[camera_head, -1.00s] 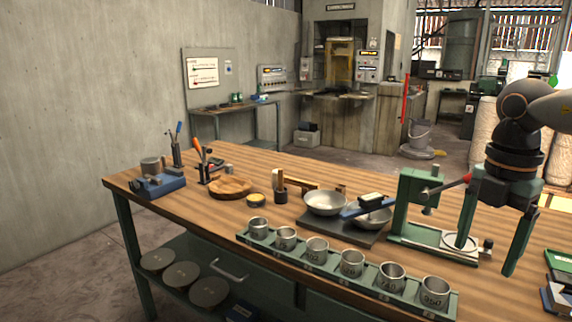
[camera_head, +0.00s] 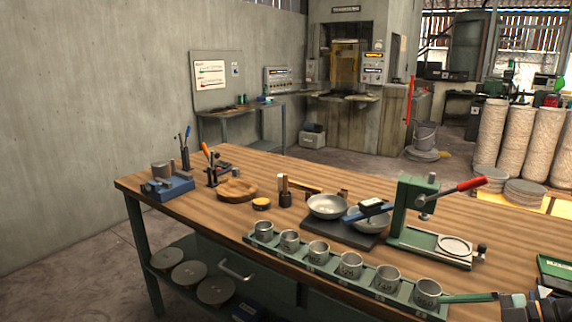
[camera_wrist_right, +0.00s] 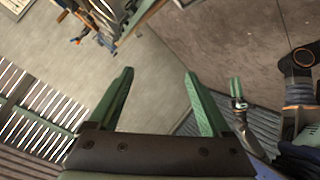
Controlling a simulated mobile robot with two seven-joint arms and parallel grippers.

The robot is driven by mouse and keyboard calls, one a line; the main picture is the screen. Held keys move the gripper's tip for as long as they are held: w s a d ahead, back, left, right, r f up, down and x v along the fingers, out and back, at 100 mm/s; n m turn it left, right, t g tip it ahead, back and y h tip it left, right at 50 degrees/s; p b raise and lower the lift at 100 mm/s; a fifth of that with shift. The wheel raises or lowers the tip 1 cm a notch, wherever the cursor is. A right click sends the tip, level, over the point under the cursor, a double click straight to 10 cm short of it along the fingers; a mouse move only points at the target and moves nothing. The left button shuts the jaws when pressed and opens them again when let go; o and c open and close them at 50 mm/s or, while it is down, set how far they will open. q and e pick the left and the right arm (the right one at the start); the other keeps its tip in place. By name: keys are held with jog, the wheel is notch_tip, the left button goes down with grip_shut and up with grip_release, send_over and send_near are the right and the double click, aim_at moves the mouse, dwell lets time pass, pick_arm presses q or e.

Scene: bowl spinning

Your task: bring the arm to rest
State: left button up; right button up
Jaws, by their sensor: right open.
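My right gripper (camera_head: 448,299) comes in at the lower right corner of the head view. One green finger shows, pointing left, close to or in front of the last cup at the right end of the cup rack. Whether it touches the cup cannot be told. In the right wrist view my right gripper (camera_wrist_right: 158,72) is open and empty, its two green fingers wide apart with bare floor behind them. My left gripper is not seen in the head view.
A wooden bench (camera_head: 240,160) holds a green press (camera_head: 416,208) with a red-handled lever (camera_head: 470,185), a metal bowl (camera_head: 326,206), a green rack (camera_head: 316,266) of several cups, and a wooden disc (camera_head: 237,190). Free bench top lies behind the press.

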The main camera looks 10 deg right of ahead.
jog(key=s+a+f+m+t+h+p, duration=0.2)
jog(key=s+f+m+t+h, duration=0.1)
jog(key=f+m, duration=0.35)
jog(key=s+a+f+m+t+h+p, duration=0.1)
jog(key=s+f+m+t+h, duration=0.2)
jog(key=f+m, duration=0.35)
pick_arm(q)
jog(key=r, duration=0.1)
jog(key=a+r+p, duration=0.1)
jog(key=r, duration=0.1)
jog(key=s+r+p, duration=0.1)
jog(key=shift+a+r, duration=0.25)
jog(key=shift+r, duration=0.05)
pick_arm(e)
jog(key=s+a+f+m+g, duration=0.1)
jog(key=s+a+f+g, duration=0.1)
jog(key=s+a+f, duration=0.3)
jog(key=s+a+f+m+g+h, duration=0.1)
jog(key=s+a+f, duration=0.4)
jog(key=a, duration=0.6)
jog(key=shift+m+g+h, duration=0.3)
jog(key=shift+m+g, duration=0.4)
jog(key=shift+m, duration=0.1)
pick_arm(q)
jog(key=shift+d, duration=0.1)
pick_arm(e)
jog(key=shift+w+d+f, duration=0.1)
